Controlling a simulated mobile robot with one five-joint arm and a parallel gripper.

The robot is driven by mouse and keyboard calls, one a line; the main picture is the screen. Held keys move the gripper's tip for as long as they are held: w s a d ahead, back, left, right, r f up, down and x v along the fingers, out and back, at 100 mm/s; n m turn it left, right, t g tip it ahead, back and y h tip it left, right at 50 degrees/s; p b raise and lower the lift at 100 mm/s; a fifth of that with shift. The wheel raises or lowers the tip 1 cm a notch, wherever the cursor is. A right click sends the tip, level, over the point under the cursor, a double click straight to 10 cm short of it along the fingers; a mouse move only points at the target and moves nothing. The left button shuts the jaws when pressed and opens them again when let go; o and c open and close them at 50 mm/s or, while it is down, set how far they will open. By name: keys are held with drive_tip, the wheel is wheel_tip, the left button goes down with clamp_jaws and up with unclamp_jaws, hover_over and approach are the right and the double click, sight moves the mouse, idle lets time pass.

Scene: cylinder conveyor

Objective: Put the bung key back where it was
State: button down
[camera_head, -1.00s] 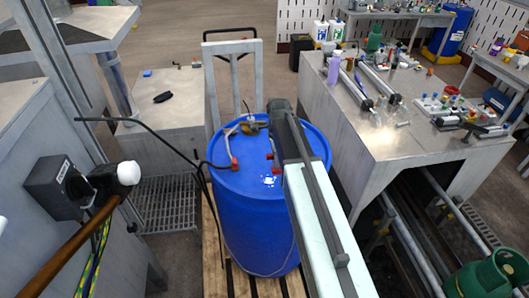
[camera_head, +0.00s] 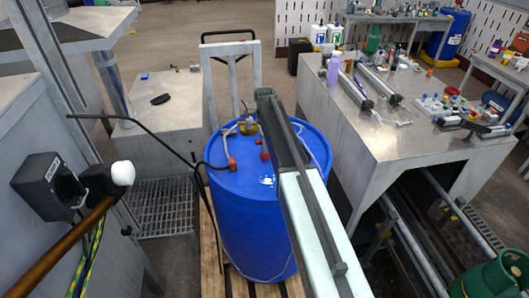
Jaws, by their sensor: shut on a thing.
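My gripper (camera_head: 266,97), at the dark far end of my arm, is over the back of the blue drum's (camera_head: 245,215) top. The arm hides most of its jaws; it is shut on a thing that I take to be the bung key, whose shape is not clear. Small red parts (camera_head: 265,150) show just left of the arm, above the drum top; I cannot tell whether they belong to the key. A brass-coloured fitting (camera_head: 248,127) is at the back of the drum top, left of my gripper. Another red piece (camera_head: 232,164) is at the drum's left side, by a black cable.
The drum stands on a wooden pallet (camera_head: 209,262) before a grey trolley frame (camera_head: 204,85). A metal bench (camera_head: 430,155) with bottles and tools is at right. A low table (camera_head: 185,105) with a black object is at left. A black cable (camera_head: 150,138) crosses on the left.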

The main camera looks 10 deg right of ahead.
drive_tip(key=shift+f, duration=0.5)
drive_tip(key=c, duration=1.4)
unclamp_jaws()
drive_tip(key=shift+o, duration=0.2)
drive_tip(key=shift+r, duration=0.1)
wheel_tip(320, 180, up, 12)
drive_tip(key=p, duration=1.2)
drive_tip(key=shift+r+p, duration=0.25)
drive_tip(key=shift+p, duration=0.1)
drive_tip(key=s+n, duration=1.8)
drive_tip(key=s, duration=1)
drive_tip(key=shift+s+d+f, duration=0.15)
drive_tip(key=shift+s, duration=0.2)
drive_tip(key=shift+f, duration=0.1)
